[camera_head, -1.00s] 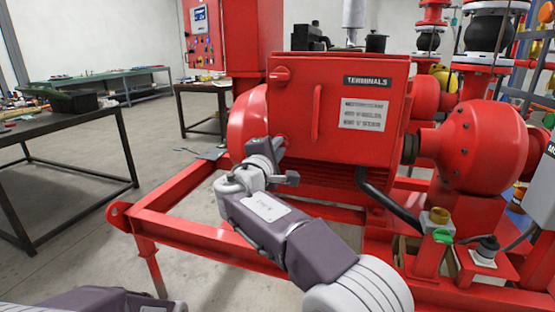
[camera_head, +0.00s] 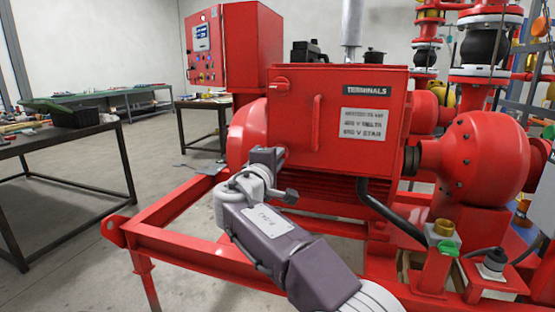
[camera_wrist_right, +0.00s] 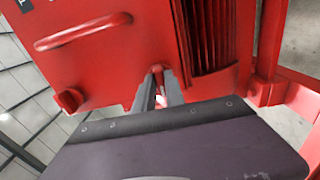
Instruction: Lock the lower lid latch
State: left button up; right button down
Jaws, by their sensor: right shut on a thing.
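The red terminal box (camera_head: 345,105) stands on the pump skid with its lid facing me. The upper lid latch (camera_head: 281,84) sits at the lid's upper left corner and also shows in the right wrist view (camera_wrist_right: 68,100). The lower lid latch (camera_wrist_right: 157,72) is a red piece at the lid's lower left edge. My right gripper (camera_head: 278,158) reaches it from the front left, and its fingers (camera_wrist_right: 160,92) are shut on it. The fingers partly cover the latch, so its turn angle is unclear. My left gripper is out of view.
A fixed red handle (camera_head: 317,122) stands out from the lid near the right gripper. The red skid frame (camera_head: 190,245) runs below the arm. A black cable (camera_head: 388,205) leaves the box's underside. Open floor lies at left before a workbench (camera_head: 70,145).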

jog(key=c, duration=1.4)
grip_release()
jog(key=v, duration=0.9)
